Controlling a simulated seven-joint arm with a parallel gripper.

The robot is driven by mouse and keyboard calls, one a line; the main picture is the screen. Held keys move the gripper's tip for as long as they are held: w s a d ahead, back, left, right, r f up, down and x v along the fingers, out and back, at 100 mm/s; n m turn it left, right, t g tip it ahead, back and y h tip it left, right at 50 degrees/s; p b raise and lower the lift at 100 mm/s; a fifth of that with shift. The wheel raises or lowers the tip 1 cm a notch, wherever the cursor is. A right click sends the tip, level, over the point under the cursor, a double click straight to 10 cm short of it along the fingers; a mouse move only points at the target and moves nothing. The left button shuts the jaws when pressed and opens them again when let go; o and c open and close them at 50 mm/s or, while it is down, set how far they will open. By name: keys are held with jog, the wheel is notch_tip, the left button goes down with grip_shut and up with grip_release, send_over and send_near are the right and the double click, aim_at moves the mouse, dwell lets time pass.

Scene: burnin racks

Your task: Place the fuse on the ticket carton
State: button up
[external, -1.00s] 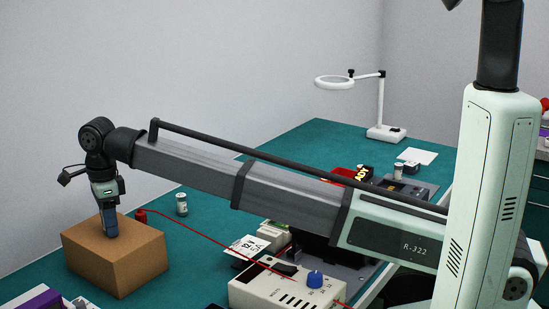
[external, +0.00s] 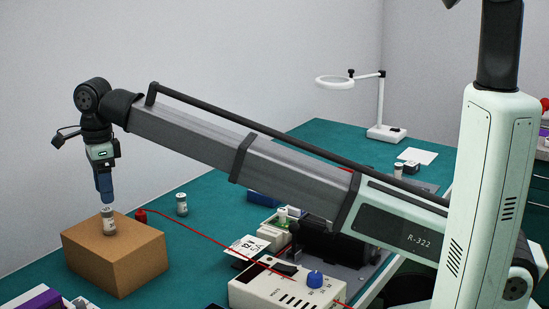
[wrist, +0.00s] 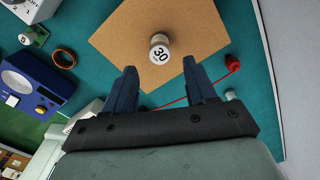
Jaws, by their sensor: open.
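A small pale cylindrical fuse (external: 109,222) stands upright on top of the brown ticket carton (external: 118,262). In the wrist view the fuse (wrist: 160,46) shows its white end marked "30" and rests on the carton's top (wrist: 128,38). My gripper (external: 105,199) is just above the fuse in the external view. In the wrist view its two blue fingers (wrist: 160,80) are spread apart with nothing between them.
Another small cylinder (external: 181,204) stands on the green bench to the right of the carton. A red clip (external: 141,216) with a red lead lies beside the carton. A beige meter (external: 287,290) stands in the front middle.

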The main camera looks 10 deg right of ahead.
aim_at(108, 209)
jog(key=shift+r, duration=1.85)
jog(key=shift+w, duration=0.1)
